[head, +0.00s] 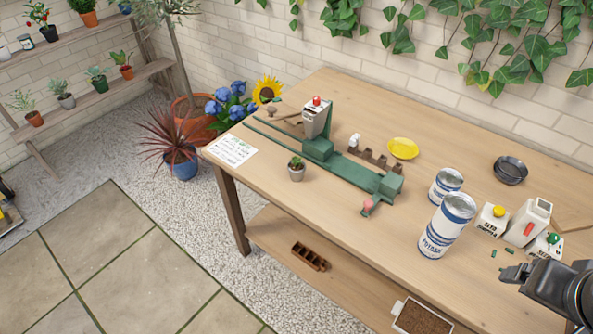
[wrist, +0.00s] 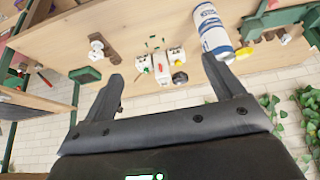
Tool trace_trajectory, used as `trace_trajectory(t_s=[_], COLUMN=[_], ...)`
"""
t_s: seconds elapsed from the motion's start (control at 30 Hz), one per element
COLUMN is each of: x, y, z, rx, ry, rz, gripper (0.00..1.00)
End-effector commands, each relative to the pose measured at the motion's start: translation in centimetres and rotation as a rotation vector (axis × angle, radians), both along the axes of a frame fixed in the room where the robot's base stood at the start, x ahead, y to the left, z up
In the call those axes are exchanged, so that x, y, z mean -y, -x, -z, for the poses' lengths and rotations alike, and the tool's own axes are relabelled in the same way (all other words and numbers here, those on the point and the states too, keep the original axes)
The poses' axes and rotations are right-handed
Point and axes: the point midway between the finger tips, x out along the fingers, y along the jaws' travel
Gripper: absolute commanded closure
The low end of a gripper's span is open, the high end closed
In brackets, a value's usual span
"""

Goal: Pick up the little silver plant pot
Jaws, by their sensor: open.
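A little silver-grey plant pot (head: 297,174) with a small green plant stands upright on the wooden table (head: 345,240), near its front left edge, in front of the green machine. I cannot make it out in the wrist view. My gripper (head: 517,273) is at the lower right of the head view, far to the right of the pot. In the wrist view my gripper (wrist: 165,80) has its two fingers apart with nothing held between them.
A green machine (head: 320,150) runs along the table behind the pot. The table's front edge is close to the pot.

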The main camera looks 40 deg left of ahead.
Motion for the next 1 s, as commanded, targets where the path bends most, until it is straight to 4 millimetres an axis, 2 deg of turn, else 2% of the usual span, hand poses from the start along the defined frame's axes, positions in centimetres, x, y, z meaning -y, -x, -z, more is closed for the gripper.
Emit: trace_trajectory(t_s=[0.17, 0.47, 0.57, 0.67, 0.87, 1.0], x=[0.0, -0.3, -1.2, -2.9, -7.9, -12.4], y=[0.0, -0.6, -2.1, -4.7, -10.4, -14.1], z=[0.0, -0.2, -0.6, -1.2, -1.7, -1.2], rx=[0.0, -0.002, -0.011, -0.022, -0.046, -0.062], ry=[0.0, -0.003, -0.01, -0.022, -0.037, -0.044], rz=[0.0, -0.009, -0.032, -0.067, -0.142, -0.191], gripper=[0.23, 0.23, 0.23, 0.23, 0.23, 0.23])
